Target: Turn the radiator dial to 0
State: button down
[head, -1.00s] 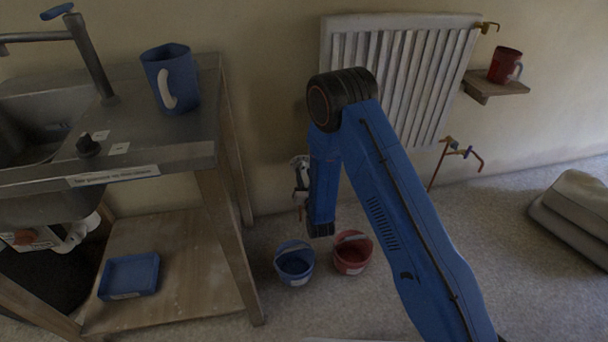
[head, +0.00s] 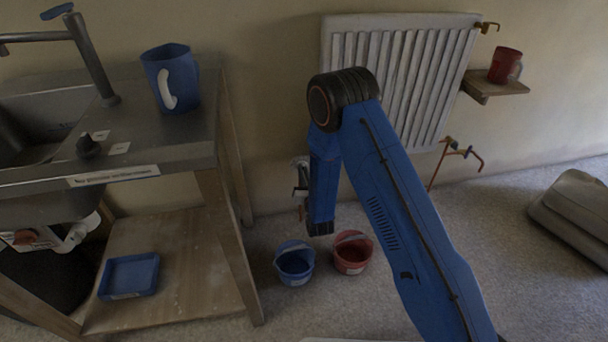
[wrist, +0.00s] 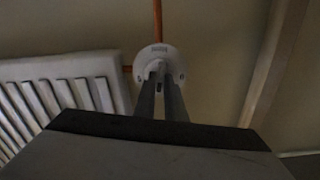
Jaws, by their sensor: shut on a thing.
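The radiator dial (wrist: 151,56) is a round white knob, seen in the wrist view on the wall at the right end of the radiator. My gripper (wrist: 160,85) reaches up to it with both fingers close together, shut on the dial's middle. The dial's markings are too small and dark to read. In the head view my gripper (head: 300,190) is partly hidden behind my blue forearm, beside the wall and left of the radiator. The white radiator (head: 350,50) also shows in the wrist view (wrist: 60,68).
A wooden-legged sink counter (head: 190,128) with a blue mug (head: 178,75) stands at left. A blue bucket (head: 295,262) and a red bucket (head: 352,253) stand on the floor below my gripper. A red mug (head: 504,65) sits on a wall shelf (head: 500,88). Copper pipe runs by the dial.

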jog(key=shift+s+a+f+n, duration=0.1)
jog(key=shift+n, duration=4.2)
jog(key=shift+a+n, duration=0.1)
jog(key=shift+n, duration=4.2)
jog(key=c, duration=1.8)
grip_release()
jog(key=v, duration=1.7)
jog(key=shift+s+d, duration=0.15)
jog(key=shift+s, duration=0.05)
